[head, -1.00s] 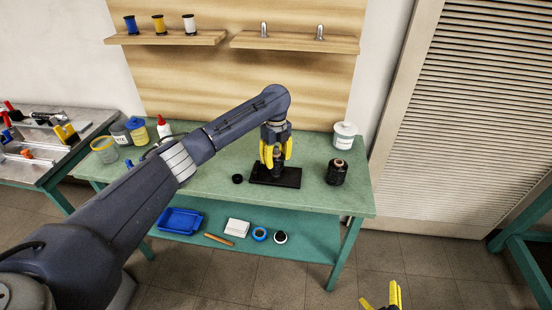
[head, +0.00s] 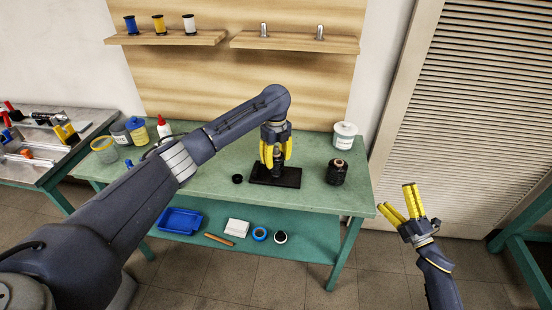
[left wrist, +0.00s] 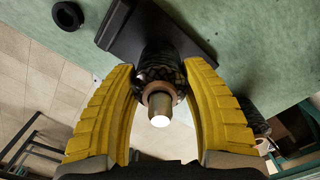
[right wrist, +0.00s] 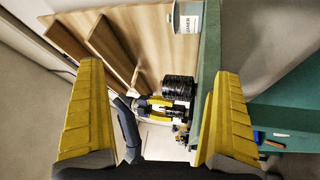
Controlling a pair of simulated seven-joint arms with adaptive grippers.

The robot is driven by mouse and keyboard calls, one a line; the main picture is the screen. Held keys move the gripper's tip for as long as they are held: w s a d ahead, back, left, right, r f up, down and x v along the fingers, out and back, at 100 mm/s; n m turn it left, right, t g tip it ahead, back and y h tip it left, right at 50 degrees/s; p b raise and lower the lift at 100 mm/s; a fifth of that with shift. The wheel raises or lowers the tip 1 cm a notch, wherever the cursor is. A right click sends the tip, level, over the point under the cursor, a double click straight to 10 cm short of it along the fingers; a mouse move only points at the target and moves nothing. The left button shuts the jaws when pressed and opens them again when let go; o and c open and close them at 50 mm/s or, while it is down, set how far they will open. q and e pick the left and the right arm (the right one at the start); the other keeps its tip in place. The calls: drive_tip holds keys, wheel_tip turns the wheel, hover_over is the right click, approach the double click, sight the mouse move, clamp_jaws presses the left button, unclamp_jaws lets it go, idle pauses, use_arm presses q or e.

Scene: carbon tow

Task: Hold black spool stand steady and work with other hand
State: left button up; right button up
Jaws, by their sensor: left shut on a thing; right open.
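The black spool stand has a flat black base (head: 288,178) on the green bench and an upright post with a metal tip (left wrist: 160,104). My left gripper (head: 276,160) comes down from above with its yellow fingers shut around the post. A black spool of tow (head: 337,173) stands upright on the bench to the right of the stand; it also shows in the right wrist view (right wrist: 178,88). A small black ring (head: 237,179) lies left of the base. My right gripper (head: 402,204) is open and empty, off the bench's right front corner.
A white tub (head: 345,135) stands at the back right of the bench. Jars and a white bottle with a red cap (head: 164,127) stand at the back left. The lower shelf holds a blue tray (head: 180,221) and small items. The bench front is clear.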

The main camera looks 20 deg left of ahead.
drive_tip(key=a+r+n+g+y, duration=0.2)
drive_tip(key=a+r+n+y, duration=0.15)
drive_tip(key=r, duration=0.35)
drive_tip(key=a+r+n+g+y, duration=0.2)
drive_tip(key=a+r+n, duration=0.1)
drive_tip(key=r+n, duration=0.25)
drive_tip(key=s+a+r+n+g+y, duration=0.1)
drive_tip(key=a+r+n+g, duration=0.1)
drive_tip(key=a, duration=0.3)
drive_tip(key=s+a+r+n+g+y, duration=0.1)
drive_tip(key=s+a+n+g, duration=0.1)
drive_tip(key=a, duration=0.3)
drive_tip(key=a+f+n+g, duration=0.3)
drive_tip(key=a+n, duration=0.2)
drive_tip(key=a, duration=0.4)
drive_tip(key=n+g+h, duration=0.2)
drive_tip(key=n+h, duration=0.3)
drive_tip(key=n, duration=0.4)
approach(279, 172)
drive_tip(key=shift+w+a+f, duration=0.15)
drive_tip(key=shift+w+f, duration=0.05)
drive_tip(key=shift+w, duration=0.2)
drive_tip(key=shift+w+a+f, duration=0.15)
drive_tip(key=shift+w, duration=0.3)
drive_tip(key=shift+a+f, duration=0.1)
drive_tip(key=shift+f, duration=0.15)
drive_tip(key=shift+w+a+f+n+h, duration=0.2)
drive_tip(key=shift+a+f+n+h, duration=0.05)
drive_tip(key=shift+a+n, duration=0.15)
drive_tip(key=shift+x, duration=4.55)
